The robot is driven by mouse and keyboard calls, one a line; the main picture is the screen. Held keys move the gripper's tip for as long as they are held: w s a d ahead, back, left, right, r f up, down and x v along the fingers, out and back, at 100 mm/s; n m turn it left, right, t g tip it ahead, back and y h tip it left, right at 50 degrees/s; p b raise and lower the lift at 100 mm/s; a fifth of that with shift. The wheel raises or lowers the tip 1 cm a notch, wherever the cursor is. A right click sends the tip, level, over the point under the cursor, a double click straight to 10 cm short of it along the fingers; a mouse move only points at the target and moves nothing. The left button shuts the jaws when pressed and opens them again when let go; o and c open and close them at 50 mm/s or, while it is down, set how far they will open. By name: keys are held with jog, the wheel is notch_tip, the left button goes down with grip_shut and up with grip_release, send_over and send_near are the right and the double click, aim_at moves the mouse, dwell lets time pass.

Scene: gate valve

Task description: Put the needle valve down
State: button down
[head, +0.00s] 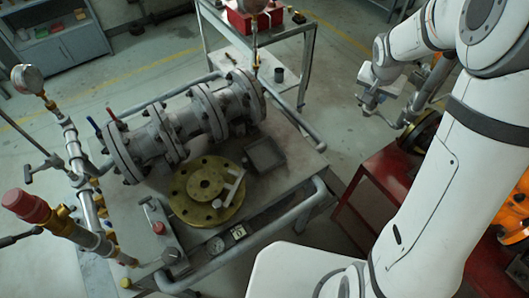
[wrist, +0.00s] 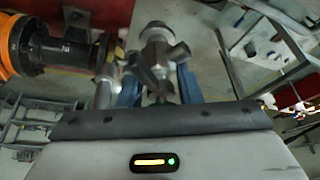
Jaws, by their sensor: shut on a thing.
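The needle valve (wrist: 160,48) is a grey metal fitting with a rounded body and side stubs. In the wrist view it sits between the two blue fingers of my gripper (wrist: 158,84), which is shut on it. Its lower part is partly hidden by the gripper body. In the head view my gripper (head: 372,98) is at the upper right, right of the workbench and above the floor and red cart area. The valve is too small there to make out clearly.
A workbench (head: 318,160) carries a large flanged gate valve (head: 182,128), a brass flange disc (head: 188,203) and a small square tray (head: 265,157). A red cart (head: 392,182) stands at right. An orange and black device (wrist: 60,50) lies left of my gripper in the wrist view.

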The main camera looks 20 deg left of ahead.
jog(key=s+a+f+n+y+b, duration=0.15)
jog(key=a+f+b, duration=0.3)
jog(key=a, duration=0.55)
jog(key=s+a+f+n+b, duration=0.35)
jog(key=a+b, duration=0.25)
jog(key=a, duration=0.4)
jog(key=s+a+f+n+y+b, duration=0.1)
jog(key=s+a+f+b, duration=0.1)
jog(key=a+f+b, duration=0.6)
jog(key=f, duration=0.2)
jog(key=a+f+p, duration=0.1)
jog(key=f, duration=0.1)
jog(key=a+f+p, duration=0.1)
jog(key=f, duration=0.1)
jog(key=shift+w+a+f, duration=0.1)
jog(key=shift+a+f, duration=0.1)
jog(key=shift+f, duration=0.15)
jog(key=c, duration=1)
grip_release()
jog(key=shift+c, duration=0.2)
jog(key=v, duration=1.2)
